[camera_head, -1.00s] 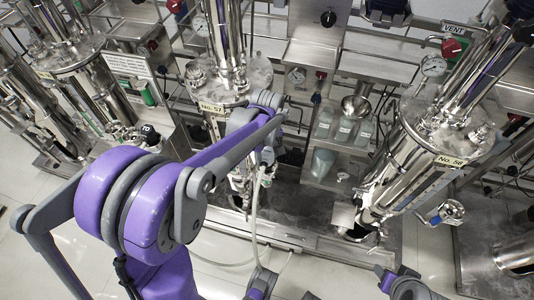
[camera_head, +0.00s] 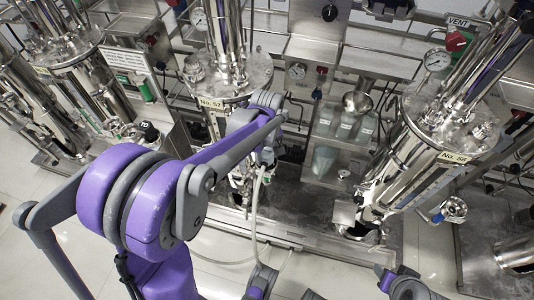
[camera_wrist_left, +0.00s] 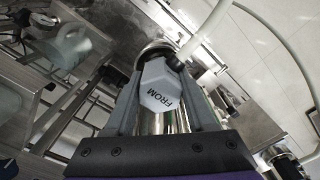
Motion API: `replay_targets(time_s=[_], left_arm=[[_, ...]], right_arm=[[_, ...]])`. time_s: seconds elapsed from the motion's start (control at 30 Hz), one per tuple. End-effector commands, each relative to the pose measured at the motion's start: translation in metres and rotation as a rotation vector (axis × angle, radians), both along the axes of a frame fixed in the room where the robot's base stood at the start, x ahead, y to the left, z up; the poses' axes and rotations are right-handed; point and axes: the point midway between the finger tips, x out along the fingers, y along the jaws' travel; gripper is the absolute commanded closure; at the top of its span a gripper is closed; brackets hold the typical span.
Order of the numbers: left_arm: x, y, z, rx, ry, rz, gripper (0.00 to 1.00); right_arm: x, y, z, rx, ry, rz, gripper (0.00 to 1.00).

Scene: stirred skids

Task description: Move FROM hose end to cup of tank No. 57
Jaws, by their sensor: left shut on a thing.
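My left gripper (camera_head: 264,158) is in front of the lower part of tank No. 57 (camera_head: 245,78), a shiny steel cylinder with a yellowish label. In the left wrist view its fingers are shut on the FROM hose end (camera_wrist_left: 160,88), a white six-sided piece with dark lettering. A pale hose (camera_head: 255,205) hangs from the gripper area toward the floor. Behind the hose end, the left wrist view shows a round shiny metal rim (camera_wrist_left: 153,48). I cannot tell whether this is the tank's cup or whether the hose end touches it.
Tank No. 56 (camera_head: 425,150) stands to the right, with a valve (camera_head: 452,210) beside its lower part. A shelf with clear containers (camera_head: 340,128) and a steel funnel (camera_head: 357,102) lies between the tanks. Another steel tank (camera_head: 75,65) stands at left. Pale tiled floor shows in front.

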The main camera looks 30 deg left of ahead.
Motion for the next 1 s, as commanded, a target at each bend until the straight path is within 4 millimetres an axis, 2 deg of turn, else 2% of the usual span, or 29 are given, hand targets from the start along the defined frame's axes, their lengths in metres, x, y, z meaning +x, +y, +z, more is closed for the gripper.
replay_targets(time_s=[0.03,0.2,0.57,0.67,1.0], left_arm=[[0.000,0.000,-0.001,0.000,0.000,0.000,0.39],[0.000,0.000,0.000,0.000,0.000,0.000,0.10],[0.000,0.000,0.005,0.000,0.000,0.000,0.10],[0.000,0.000,0.018,0.000,0.000,0.000,0.10],[0.000,0.000,0.085,0.000,0.000,0.000,0.10]], right_arm=[[0.000,0.000,-0.001,0.000,0.000,0.000,0.50],[0.000,0.000,0.000,0.000,0.000,0.000,0.50],[0.000,0.000,0.001,0.000,0.000,0.000,0.50],[0.000,0.000,0.004,0.000,-0.001,0.000,0.50],[0.001,0.000,0.016,0.000,-0.005,0.000,0.50]])
